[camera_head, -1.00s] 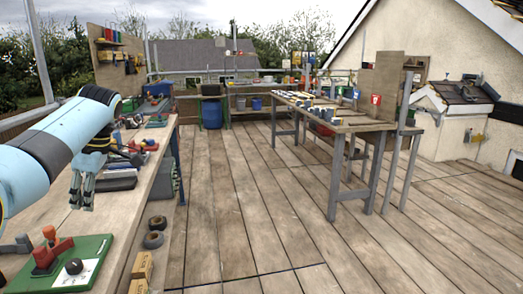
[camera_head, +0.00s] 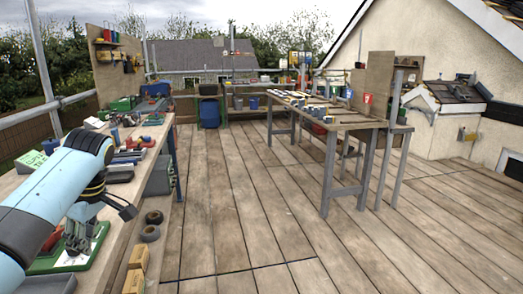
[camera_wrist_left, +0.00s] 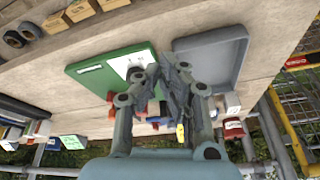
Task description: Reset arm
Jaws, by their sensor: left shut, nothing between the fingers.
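My left arm comes in from the left over the near workbench (camera_head: 118,210). My left gripper (camera_head: 73,247) points down over the green board (camera_head: 48,264), which it partly hides. In the left wrist view the gripper (camera_wrist_left: 164,72) has its fingers together with nothing held between them. The green board (camera_wrist_left: 95,72) and a grey tray (camera_wrist_left: 222,62) lie beyond the fingertips there. Whether the fingertips touch the board cannot be told. My right gripper is not in view.
Dark rolls (camera_head: 152,226) and small cardboard boxes (camera_head: 136,272) lie along the bench's right side. Tools crowd the bench farther back. A second table (camera_head: 345,122) with several small items stands across the deck. The plank floor (camera_head: 235,205) between them is clear.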

